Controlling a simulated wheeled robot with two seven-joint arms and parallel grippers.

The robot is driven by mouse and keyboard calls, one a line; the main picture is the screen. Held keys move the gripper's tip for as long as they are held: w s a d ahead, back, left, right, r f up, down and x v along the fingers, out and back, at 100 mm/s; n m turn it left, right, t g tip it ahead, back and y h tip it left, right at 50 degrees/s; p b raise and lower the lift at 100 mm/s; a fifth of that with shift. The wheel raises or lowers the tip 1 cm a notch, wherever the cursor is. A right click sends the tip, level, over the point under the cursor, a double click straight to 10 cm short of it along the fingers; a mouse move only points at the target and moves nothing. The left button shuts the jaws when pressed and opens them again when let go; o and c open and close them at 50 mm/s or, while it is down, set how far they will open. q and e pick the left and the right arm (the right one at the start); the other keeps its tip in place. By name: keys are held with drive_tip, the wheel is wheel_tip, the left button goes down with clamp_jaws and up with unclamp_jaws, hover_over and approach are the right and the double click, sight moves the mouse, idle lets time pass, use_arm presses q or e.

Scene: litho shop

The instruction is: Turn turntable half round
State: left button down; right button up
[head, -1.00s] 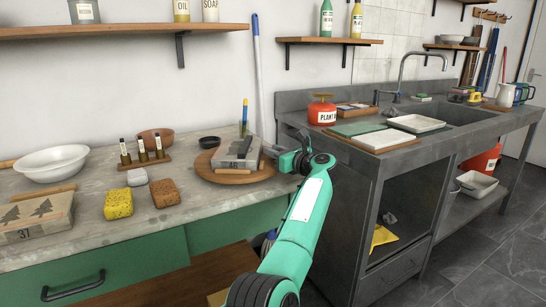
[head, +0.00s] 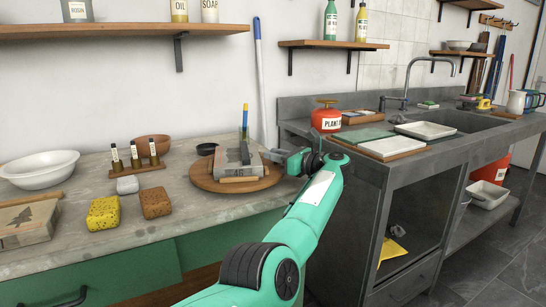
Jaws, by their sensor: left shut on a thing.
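The round wooden turntable (head: 203,180) lies on the grey worktop. A grey stone block (head: 228,160) marked 45 sits on it, with wooden strips at its sides. My left gripper (head: 277,157) is at the turntable's right side, beside the block. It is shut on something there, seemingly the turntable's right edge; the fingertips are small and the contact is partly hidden. My right gripper is out of view.
A yellow sponge (head: 103,213), a brown sponge (head: 155,198) and a bottle rack (head: 137,170) stand left of the turntable. A small black dish (head: 206,149) is behind it. The sink bench (head: 352,168) rises close on the right.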

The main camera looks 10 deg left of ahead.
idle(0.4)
use_arm(q)
drive_tip(key=c, duration=1.3)
unclamp_jaws()
